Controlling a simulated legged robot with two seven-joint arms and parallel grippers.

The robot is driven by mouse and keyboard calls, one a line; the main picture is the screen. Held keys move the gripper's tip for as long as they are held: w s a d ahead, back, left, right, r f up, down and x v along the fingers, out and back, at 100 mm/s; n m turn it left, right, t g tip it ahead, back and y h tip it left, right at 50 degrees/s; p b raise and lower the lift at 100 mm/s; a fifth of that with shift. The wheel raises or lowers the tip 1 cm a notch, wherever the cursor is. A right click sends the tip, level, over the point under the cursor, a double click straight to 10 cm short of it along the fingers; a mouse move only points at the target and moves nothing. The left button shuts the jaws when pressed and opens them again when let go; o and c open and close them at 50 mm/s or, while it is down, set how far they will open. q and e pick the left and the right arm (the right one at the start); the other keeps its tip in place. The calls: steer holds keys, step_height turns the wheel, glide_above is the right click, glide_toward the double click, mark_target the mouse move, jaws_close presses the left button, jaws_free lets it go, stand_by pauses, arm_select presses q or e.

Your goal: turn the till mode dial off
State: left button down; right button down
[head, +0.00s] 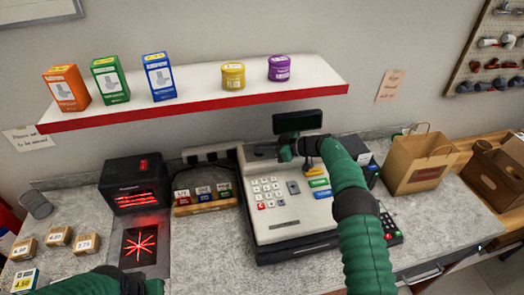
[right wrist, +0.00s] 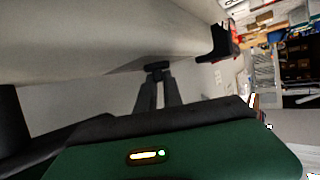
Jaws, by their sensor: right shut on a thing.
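The till (head: 288,222) is a cream cash register with a keypad, standing on the counter in the head view. My right arm reaches over its right side, and my right gripper (head: 259,151) points left across the top of the till, below the dark display. In the right wrist view, my right gripper's fingers (right wrist: 157,76) close on a small dark knob (right wrist: 157,66), which appears to be the mode dial. Its markings and setting cannot be read. In the head view the dial is hidden by my gripper. My left arm shows at the bottom left; its gripper is out of view.
The till's display (head: 297,121) rises just behind my right gripper. A shelf (head: 200,103) with boxes and tubs overhangs the back. A black scanner box (head: 138,183) stands left, a card terminal (head: 390,228) and a paper bag (head: 419,161) right. The front left counter has small boxes.

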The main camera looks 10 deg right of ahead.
steer(key=shift+s+d+f, duration=0.1)
steer(key=shift+f, duration=0.3)
steer(key=c, duration=1.5)
jaws_free()
steer(key=shift+d, duration=0.1)
steer(key=b+v, duration=0.1)
steer(key=v, duration=0.4)
steer(key=b+v, duration=0.1)
steer(key=v, duration=0.5)
steer(key=b+v, duration=0.1)
steer(key=v, duration=0.5)
steer(key=shift+w+r, duration=0.25)
steer(key=shift+r, duration=0.1)
